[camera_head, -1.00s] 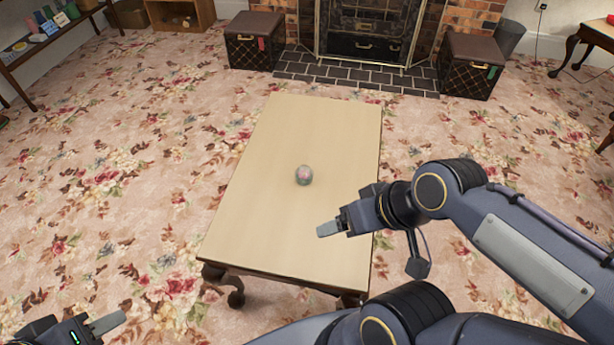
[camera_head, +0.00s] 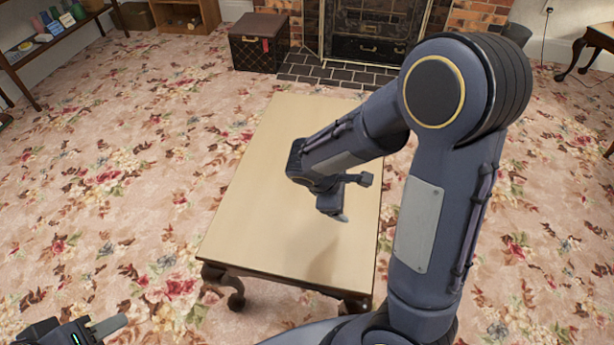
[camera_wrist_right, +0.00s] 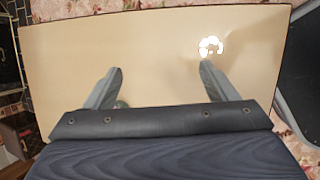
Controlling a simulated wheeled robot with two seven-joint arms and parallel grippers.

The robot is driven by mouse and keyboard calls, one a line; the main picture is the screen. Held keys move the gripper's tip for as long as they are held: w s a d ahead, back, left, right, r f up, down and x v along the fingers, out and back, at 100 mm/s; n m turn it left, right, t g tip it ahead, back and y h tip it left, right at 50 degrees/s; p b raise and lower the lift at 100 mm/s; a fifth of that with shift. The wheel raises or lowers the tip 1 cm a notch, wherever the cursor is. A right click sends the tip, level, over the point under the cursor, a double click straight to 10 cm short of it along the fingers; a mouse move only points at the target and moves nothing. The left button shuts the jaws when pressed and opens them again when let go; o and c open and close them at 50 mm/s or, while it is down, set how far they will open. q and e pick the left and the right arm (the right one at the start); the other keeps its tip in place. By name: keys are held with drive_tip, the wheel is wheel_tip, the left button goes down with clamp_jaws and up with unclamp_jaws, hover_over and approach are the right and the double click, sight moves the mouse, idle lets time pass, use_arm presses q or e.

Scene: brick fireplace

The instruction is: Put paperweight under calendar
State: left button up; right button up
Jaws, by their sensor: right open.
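My right gripper (camera_head: 332,212) hangs over the light wooden table (camera_head: 262,150), pointing down. In the right wrist view its two fingers (camera_wrist_right: 160,68) stand wide apart. A small part of the round greenish paperweight (camera_wrist_right: 122,104) shows there, close to the left finger's base and mostly covered by the gripper body. In the head view the paperweight is hidden behind my right arm. My left gripper (camera_head: 106,327) is at the lower left corner, off the table; only one finger shows clearly. I cannot make out a calendar in either view.
The visible tabletop is otherwise bare, with a bright glare patch in the wrist view. A shelf with small items (camera_head: 55,35) stands at the upper left. A dark box (camera_head: 259,42) stands by the brick fireplace (camera_head: 470,14). Floral carpet surrounds the table.

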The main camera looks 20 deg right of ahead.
drive_tip(key=w+f+n+t+h, duration=0.1)
drive_tip(key=w+f+n, duration=0.1)
drive_tip(key=w+a+f+n+t+h, duration=0.1)
drive_tip(key=w+f+n, duration=0.1)
drive_tip(key=w+n, duration=0.1)
drive_tip(key=w+a+f+n+t+h+b, duration=0.1)
drive_tip(key=w+f+n+h, duration=0.1)
drive_tip(key=w, duration=0.1)
drive_tip(key=shift+n, duration=0.4)
drive_tip(key=w+a+f+n+t, duration=0.1)
drive_tip(key=w+n, duration=0.1)
drive_tip(key=w+a+f+n+t, duration=0.1)
drive_tip(key=a+n+t, duration=0.1)
drive_tip(key=w+a+f+n+t, duration=0.1)
drive_tip(key=w+f+n, duration=0.1)
drive_tip(key=shift+w+a+n+t+h+b, duration=0.15)
drive_tip(key=shift+w+n+t+h+b, duration=0.15)
drive_tip(key=shift+w+n+b, duration=0.1)
drive_tip(key=shift+w+a+f, duration=0.1)
drive_tip(key=shift+w+f, duration=0.05)
drive_tip(key=b+x, duration=0.2)
drive_tip(key=x, duration=0.5)
drive_tip(key=shift+w+a, duration=0.15)
drive_tip(key=shift+w+d, duration=0.25)
drive_tip(key=c, duration=1.1)
drive_tip(key=shift+c, duration=1.3)
